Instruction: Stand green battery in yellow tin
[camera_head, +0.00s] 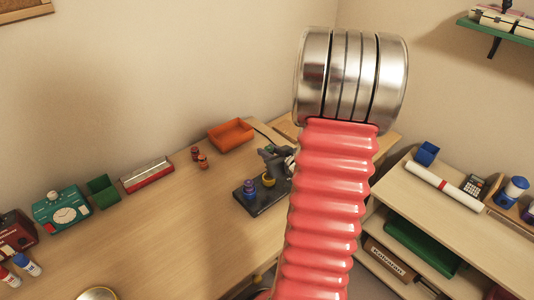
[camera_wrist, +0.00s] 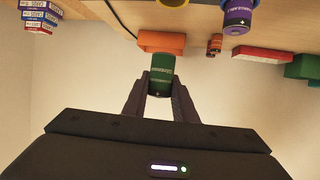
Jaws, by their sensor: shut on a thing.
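The green battery (camera_wrist: 161,76) is between the fingers of my gripper (camera_wrist: 160,92) in the wrist view, with dark bands and printed lettering on it. The gripper is shut on it, and the wrist view looks upside down. In the head view my gripper (camera_head: 275,157) is partly hidden behind my pink arm, just above the dark tray. The yellow tin (camera_head: 268,181) looks like a small ring standing on the dark tray (camera_head: 262,201), close to the gripper. The battery appears above or beside the tin; I cannot tell which.
A purple battery (camera_wrist: 238,16) stands on the tray, left of the tin in the head view. An orange bin (camera_head: 231,134), small orange batteries (camera_head: 203,160), a red-and-white box (camera_head: 147,174) and a green box (camera_head: 103,191) line the wall.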

